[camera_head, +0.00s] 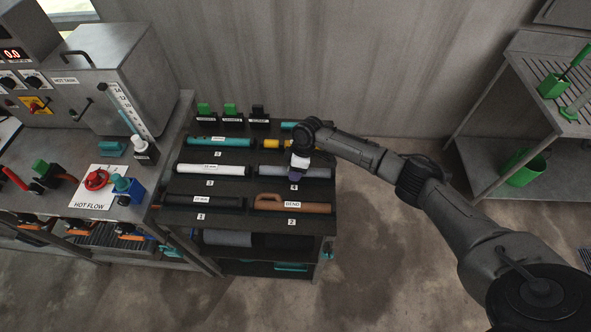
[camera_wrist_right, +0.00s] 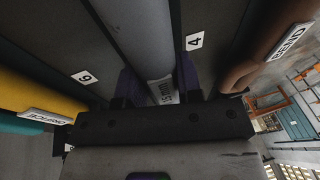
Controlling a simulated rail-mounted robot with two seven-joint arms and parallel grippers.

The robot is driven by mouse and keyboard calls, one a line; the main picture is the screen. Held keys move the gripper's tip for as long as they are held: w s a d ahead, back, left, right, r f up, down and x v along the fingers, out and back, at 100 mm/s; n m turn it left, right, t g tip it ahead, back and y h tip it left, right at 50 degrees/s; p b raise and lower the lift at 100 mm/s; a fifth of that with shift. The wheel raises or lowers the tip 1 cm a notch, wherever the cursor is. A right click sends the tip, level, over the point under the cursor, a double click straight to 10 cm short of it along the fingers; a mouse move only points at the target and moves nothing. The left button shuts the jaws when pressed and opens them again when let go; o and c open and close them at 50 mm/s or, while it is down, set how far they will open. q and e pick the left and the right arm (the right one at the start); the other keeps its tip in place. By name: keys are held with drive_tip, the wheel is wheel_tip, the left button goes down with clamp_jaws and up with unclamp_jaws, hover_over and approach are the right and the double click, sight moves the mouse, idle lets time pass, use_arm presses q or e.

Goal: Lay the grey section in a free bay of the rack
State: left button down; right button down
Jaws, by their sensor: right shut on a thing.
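The grey section (camera_head: 262,171) is a long grey cylinder at bay 4 of the dark rack (camera_head: 165,214), right column, middle row. I cannot tell whether it rests fully in the bay. My right gripper (camera_head: 294,175) comes down from above and is shut on it near its middle. In the right wrist view the grey section (camera_wrist_right: 146,35) runs between the purple fingers (camera_wrist_right: 160,85), its white label partly hidden. Tag 4 (camera_wrist_right: 194,42) is beside it. My left gripper is not in view.
Bay 3 holds a white section (camera_head: 212,169), bay 1 a black one (camera_head: 183,200), bay 2 a brown bend (camera_head: 310,207), bay 5 a teal one (camera_head: 205,141). A yellow section (camera_head: 270,143) lies behind my gripper. A machine bench (camera_head: 60,205) adjoins at left.

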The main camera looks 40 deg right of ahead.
drive_tip(key=shift+f, duration=0.1)
idle(0.5)
drive_tip(key=shift+f, duration=0.1)
drive_tip(key=shift+s+f, duration=0.1)
drive_tip(key=shift+f, duration=0.05)
drive_tip(key=shift+d, duration=0.1)
drive_tip(key=shift+p, duration=0.35)
